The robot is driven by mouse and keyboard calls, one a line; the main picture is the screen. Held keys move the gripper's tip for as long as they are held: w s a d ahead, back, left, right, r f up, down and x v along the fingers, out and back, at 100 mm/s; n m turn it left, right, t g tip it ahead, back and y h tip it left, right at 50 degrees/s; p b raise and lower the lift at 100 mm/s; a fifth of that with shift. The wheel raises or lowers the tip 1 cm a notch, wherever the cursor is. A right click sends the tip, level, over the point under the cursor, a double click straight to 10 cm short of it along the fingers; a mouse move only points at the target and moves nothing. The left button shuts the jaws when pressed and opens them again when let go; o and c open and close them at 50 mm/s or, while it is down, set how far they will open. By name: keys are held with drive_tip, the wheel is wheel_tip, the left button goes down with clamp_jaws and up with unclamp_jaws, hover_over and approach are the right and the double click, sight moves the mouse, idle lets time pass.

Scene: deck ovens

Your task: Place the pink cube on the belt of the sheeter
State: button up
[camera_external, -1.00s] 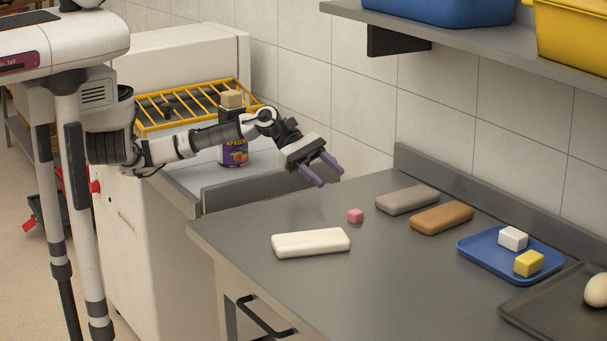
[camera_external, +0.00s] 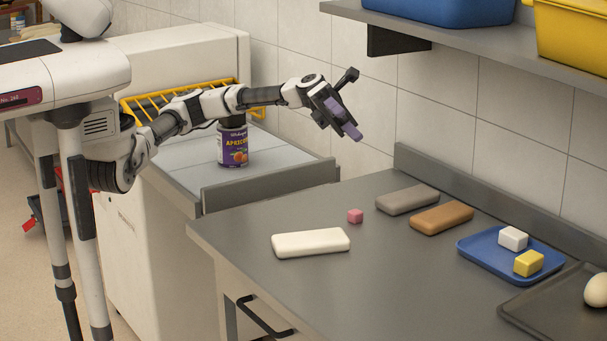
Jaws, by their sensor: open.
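My gripper (camera_external: 352,132) is open and empty. The belt's far part is partly hidden by my arm and a can.
A purple apricot can (camera_external: 232,145) stands on the belt. A white block (camera_external: 311,243), a grey block (camera_external: 406,199) and a brown block (camera_external: 441,218) lie around the cube. A blue tray (camera_external: 482,262) with two small blocks and a dark tray (camera_external: 525,316) are at right. A shelf (camera_external: 480,38) hangs above.

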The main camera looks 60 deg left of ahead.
drive_tip(key=s+f+m+y+b, duration=0.1)
drive_tip(key=s+f+m+y, duration=0.4)
drive_tip(key=f+m, duration=0.4)
drive_tip(key=m+t+y+b, duration=0.2)
drive_tip(key=m+t+y, duration=0.9)
drive_tip(key=m, duration=0.4)
approach(355, 211)
drive_tip(key=shift+w+d+f+g+y+p, duration=0.3)
drive_tip(key=shift+w+d+f+g+y, duration=0.35)
drive_tip(key=shift+w+d+f, duration=0.4)
drive_tip(key=shift+a+p+x, duration=0.2)
drive_tip(key=shift+p+x, duration=0.2)
drive_tip(key=shift+x, duration=1.05)
drive_tip(key=shift+a+p+x, duration=0.25)
drive_tip(key=shift+p+x, duration=0.15)
drive_tip(key=shift+x, duration=1)
drive_tip(key=shift+c, duration=0.3)
clamp_jaws()
